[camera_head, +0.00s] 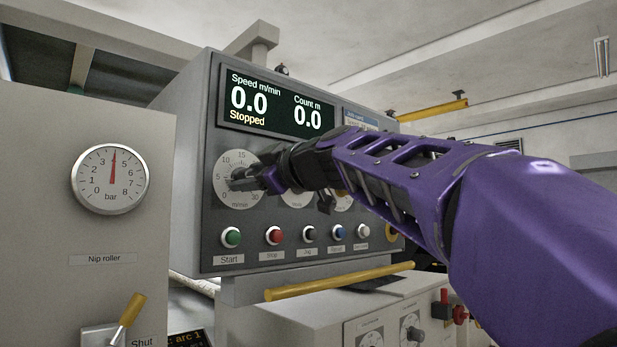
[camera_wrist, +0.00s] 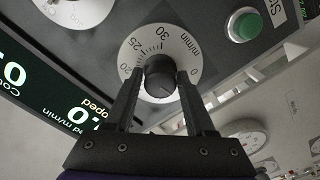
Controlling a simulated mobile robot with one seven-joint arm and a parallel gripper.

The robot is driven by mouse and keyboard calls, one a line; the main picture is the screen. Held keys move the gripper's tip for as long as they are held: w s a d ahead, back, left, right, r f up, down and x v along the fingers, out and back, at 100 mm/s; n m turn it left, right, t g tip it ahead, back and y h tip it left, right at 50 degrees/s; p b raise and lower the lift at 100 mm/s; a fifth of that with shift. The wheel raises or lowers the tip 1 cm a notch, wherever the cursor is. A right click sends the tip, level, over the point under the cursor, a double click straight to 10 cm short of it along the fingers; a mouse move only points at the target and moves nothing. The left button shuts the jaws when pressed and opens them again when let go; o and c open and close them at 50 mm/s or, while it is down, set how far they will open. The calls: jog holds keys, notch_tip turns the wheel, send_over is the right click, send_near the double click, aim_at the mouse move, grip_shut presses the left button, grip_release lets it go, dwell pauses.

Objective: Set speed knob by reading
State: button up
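The speed knob (camera_wrist: 160,76) is dark and round, on a white dial (camera_wrist: 184,45) marked up to 30 m/min. In the head view the dial (camera_head: 222,168) is partly covered by my gripper (camera_head: 235,181). In the wrist view my gripper (camera_wrist: 160,80) has its two fingers on either side of the knob, with slim gaps seeming to show. I cannot tell how deep the fingertips reach. The knob's pointer setting is not clear. The display (camera_head: 275,103) reads speed 0.0 m/min, count 0.0 m and "Stopped".
Below the dial is a row of buttons, with a green Start button (camera_head: 232,237) and a red one (camera_head: 273,236). A yellow bar (camera_head: 340,282) runs under the panel. A pressure gauge (camera_head: 110,179) is on the cabinet at left, above a yellow-handled lever (camera_head: 131,309).

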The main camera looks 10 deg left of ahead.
grip_shut()
jog(key=shift+m, duration=0.3)
